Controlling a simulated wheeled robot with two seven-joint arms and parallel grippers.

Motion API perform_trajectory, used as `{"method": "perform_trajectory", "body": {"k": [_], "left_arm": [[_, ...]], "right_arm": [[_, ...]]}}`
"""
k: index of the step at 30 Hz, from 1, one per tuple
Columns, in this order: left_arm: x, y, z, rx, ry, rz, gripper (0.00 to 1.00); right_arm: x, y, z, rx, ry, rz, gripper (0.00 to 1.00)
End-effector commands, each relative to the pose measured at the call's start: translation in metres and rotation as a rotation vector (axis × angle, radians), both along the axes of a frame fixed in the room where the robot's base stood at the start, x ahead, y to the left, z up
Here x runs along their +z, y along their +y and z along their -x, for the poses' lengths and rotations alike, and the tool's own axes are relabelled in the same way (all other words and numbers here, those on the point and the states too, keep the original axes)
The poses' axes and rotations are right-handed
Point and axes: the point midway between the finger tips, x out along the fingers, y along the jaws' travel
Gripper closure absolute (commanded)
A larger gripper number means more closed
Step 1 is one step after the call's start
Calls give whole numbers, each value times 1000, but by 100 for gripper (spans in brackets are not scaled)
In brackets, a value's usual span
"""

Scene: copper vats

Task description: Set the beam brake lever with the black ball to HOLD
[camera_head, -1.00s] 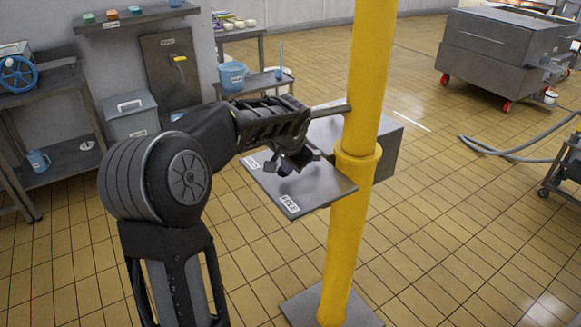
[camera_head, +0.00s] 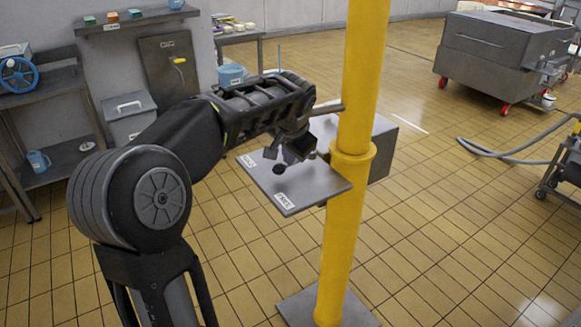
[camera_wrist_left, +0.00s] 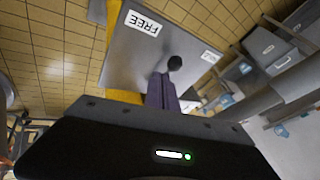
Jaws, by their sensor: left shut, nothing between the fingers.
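The beam brake lever's black ball (camera_head: 279,169) stands over a grey plate (camera_head: 318,185) fixed at the yellow post. The plate bears a FREE label (camera_head: 284,201) at its near corner and a HOLD label (camera_head: 247,161) at its left corner. In the left wrist view the ball (camera_wrist_left: 175,62) lies between the FREE label (camera_wrist_left: 143,23) and the HOLD label (camera_wrist_left: 210,56). My left gripper (camera_wrist_left: 162,88) is shut and empty, its fingertips close beside the ball; contact is unclear. In the head view my left gripper (camera_head: 292,155) partly covers the plate. The lever's shaft is mostly hidden.
The yellow post (camera_head: 352,150) rises right of my left gripper, with a grey box (camera_head: 385,150) behind it. A shelf with a blue wheel (camera_head: 17,74) stands at the left. A wheeled grey vat (camera_head: 500,60) is at the back right.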

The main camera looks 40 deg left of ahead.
Motion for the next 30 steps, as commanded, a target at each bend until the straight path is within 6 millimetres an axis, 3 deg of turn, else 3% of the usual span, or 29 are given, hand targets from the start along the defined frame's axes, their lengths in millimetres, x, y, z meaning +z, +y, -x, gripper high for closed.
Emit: {"method": "perform_trajectory", "body": {"k": [3,9,22,26,30], "left_arm": [[20,-8,8,-3,-6,-1,100],[37,-14,16,-2,-2,0,100],[35,-17,15,-8,-3,0,100],[19,-34,8,-45,-22,-1,100],[0,-71,-6,-127,-62,-19,100]], "right_arm": [[-4,0,-1,0,-1,0,100],[-5,0,-1,-1,-2,0,100],[-10,0,-1,-1,-2,-1,100],[-34,-1,-1,-1,-2,-1,100],[-78,-1,-1,-2,-1,0,100]]}}
